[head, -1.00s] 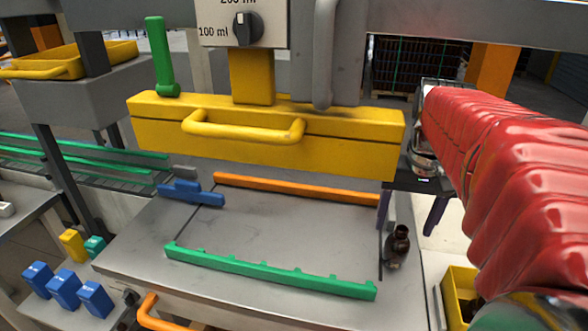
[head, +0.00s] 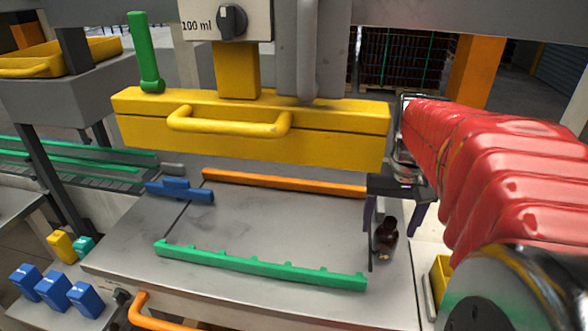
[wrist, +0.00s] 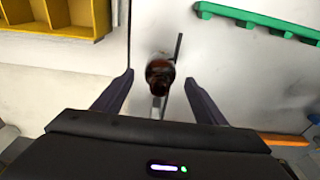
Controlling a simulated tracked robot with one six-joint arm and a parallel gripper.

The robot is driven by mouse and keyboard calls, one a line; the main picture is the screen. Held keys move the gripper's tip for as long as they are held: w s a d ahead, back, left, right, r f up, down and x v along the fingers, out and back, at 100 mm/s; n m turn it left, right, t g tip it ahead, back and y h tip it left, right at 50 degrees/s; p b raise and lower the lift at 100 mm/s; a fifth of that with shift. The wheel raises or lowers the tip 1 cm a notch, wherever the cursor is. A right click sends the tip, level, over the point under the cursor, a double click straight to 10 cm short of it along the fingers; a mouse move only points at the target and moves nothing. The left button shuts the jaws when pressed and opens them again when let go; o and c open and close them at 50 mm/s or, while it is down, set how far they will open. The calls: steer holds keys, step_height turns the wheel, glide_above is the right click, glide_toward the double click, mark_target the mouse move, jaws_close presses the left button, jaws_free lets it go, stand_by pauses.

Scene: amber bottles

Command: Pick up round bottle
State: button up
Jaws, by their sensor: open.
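The round bottle (head: 386,239) is small, dark amber and upright on the right end of the grey metal table. In the wrist view the bottle (wrist: 160,74) is seen from above, centred between and just beyond the tips of the two fingers. My gripper (head: 392,240) comes down from the red-sleeved arm at the right, with its dark fingers at the bottle in the head view. My gripper (wrist: 158,82) is open in the wrist view, with a gap on each side of the bottle. I cannot tell whether a finger touches it.
A green notched rail (head: 255,266) and an orange rail (head: 285,183) cross the table left of the bottle. A yellow beam (head: 250,130) hangs above. A yellow compartment bin (wrist: 60,18) stands beside the table. A thin dark rod (wrist: 178,46) lies close to the bottle.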

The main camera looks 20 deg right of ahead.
mark_target(387, 232)
steer(key=shift+w+d+f, duration=0.1)
steer(key=shift+w+f, duration=0.05)
steer(key=shift+f, duration=0.8)
steer(key=shift+w+d+f, duration=0.1)
steer(key=shift+w+f, duration=0.05)
steer(key=shift+f, duration=0.75)
steer(key=shift+c, duration=0.4)
steer(key=c, duration=1.1)
